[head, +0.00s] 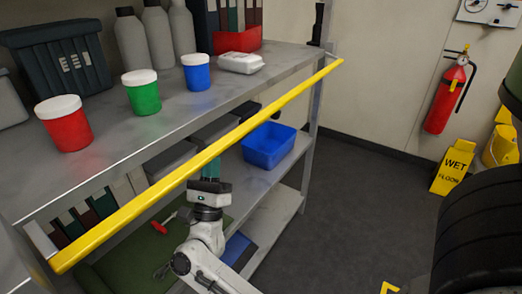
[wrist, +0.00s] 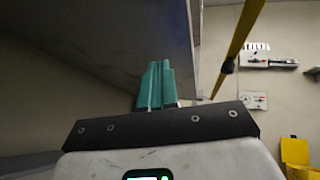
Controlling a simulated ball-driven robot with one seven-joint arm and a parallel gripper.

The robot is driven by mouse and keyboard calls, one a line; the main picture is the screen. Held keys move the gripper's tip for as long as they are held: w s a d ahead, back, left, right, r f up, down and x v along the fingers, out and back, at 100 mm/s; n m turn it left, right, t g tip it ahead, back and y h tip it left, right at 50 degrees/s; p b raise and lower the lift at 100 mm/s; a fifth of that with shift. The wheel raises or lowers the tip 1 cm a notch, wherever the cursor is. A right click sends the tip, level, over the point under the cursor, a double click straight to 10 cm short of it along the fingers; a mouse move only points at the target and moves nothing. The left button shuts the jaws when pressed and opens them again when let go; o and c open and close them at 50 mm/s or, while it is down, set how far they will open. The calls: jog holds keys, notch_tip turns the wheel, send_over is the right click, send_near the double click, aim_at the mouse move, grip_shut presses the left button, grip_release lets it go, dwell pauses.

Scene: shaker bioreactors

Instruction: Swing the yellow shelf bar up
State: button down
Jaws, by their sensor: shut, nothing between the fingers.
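The yellow shelf bar (head: 200,160) runs along the front edge of the shelf (head: 190,115) in the head view, from lower left to upper right, at about shelf-top height. My gripper (head: 212,168) is just below the bar near its middle, and the bar partly hides its teal fingers. In the wrist view my gripper's fingers (wrist: 155,85) are together and empty, below the shelf's underside. The bar (wrist: 240,45) passes to the right of the fingers there, apart from them in the picture. I cannot tell whether the fingers touch it.
Red (head: 66,126), green (head: 143,94) and blue (head: 196,74) white-lidded jars stand on the top shelf, with grey bottles behind. A blue bin (head: 268,145) sits on the shelf below. A fire extinguisher (head: 445,95) and wet-floor sign (head: 451,172) are at right. Floor between is clear.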

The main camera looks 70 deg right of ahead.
jog(key=s+d+f+m+g+y+b, duration=0.1)
jog(key=s+f+m+g+y, duration=0.1)
jog(key=m+g, duration=0.6)
jog(key=s+d+f+m+g+y+b, duration=0.1)
jog(key=s+f+m+g, duration=0.3)
jog(key=m+g, duration=0.5)
jog(key=shift+f+g+y+b, duration=0.55)
jog(key=shift+g+b, duration=0.2)
jog(key=shift+g, duration=0.15)
jog(key=p, duration=0.1)
send_near(277, 119)
jog(key=d+f+x, duration=0.1)
jog(key=x, duration=0.5)
jog(key=shift+w+a+r, duration=0.1)
jog(key=shift+w+r, duration=0.1)
jog(key=shift+r, duration=0.05)
jog(key=shift+r+n, duration=0.1)
jog(key=shift+n, duration=0.2)
jog(key=shift+s+a+r+n+t+h+p, duration=0.1)
jog(key=shift+s+n+t+h+p, duration=0.15)
jog(key=shift+n+t+h+p, duration=0.3)
